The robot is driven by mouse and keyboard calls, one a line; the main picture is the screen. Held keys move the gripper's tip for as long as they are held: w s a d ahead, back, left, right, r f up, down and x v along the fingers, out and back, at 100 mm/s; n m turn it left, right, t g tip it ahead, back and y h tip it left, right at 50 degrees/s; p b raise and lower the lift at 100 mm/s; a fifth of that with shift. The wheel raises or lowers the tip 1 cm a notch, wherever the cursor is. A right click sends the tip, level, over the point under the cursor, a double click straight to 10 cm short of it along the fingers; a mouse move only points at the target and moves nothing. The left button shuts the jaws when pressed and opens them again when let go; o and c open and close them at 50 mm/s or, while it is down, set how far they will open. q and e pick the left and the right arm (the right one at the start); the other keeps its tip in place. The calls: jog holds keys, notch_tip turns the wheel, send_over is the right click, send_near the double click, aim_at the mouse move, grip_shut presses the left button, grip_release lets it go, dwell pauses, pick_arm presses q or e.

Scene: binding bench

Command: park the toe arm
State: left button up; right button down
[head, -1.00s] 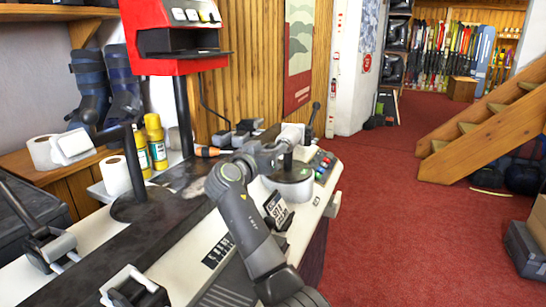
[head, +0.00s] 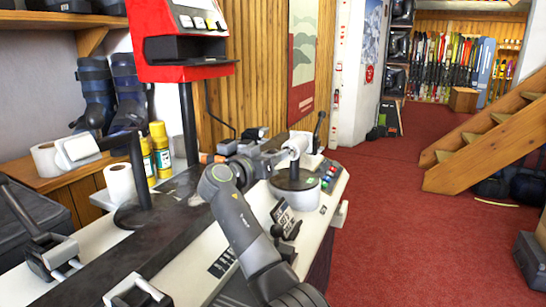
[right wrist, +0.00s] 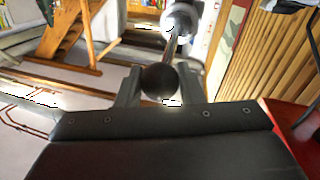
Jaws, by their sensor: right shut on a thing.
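The toe arm shows at the far end of the bench as a white cylindrical pad (head: 298,146) above a round grey base (head: 295,187). My right gripper (head: 268,160) is beside it, to its left, partly hidden by its own wrist. In the right wrist view a dark ball knob (right wrist: 158,82) sits between the two fingers of my right gripper (right wrist: 157,92), which is shut on it. A thin rod (right wrist: 174,48) runs from the knob to the pale pad (right wrist: 181,18). My left gripper is not in view.
A red machine (head: 185,42) stands on a dark post behind the bench. A post with a second pale pad (head: 78,150), paper rolls (head: 120,182) and yellow bottles (head: 159,148) are left.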

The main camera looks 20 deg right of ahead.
jog(key=shift+r, duration=0.25)
jog(key=c, duration=1.4)
grip_release()
jog(key=o, duration=0.4)
jog(key=shift+w+a+f, duration=0.1)
jog(key=shift+w+f, duration=0.1)
jog(key=shift+c, duration=0.2)
jog(key=shift+s, duration=0.1)
jog(key=shift+s+a, duration=0.1)
jog(key=shift+a, duration=0.15)
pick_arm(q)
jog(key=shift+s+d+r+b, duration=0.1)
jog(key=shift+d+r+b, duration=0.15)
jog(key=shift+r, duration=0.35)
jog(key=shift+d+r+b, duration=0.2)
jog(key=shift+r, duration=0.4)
pick_arm(e)
jog(key=v, duration=1.1)
jog(key=shift+s+a, duration=0.15)
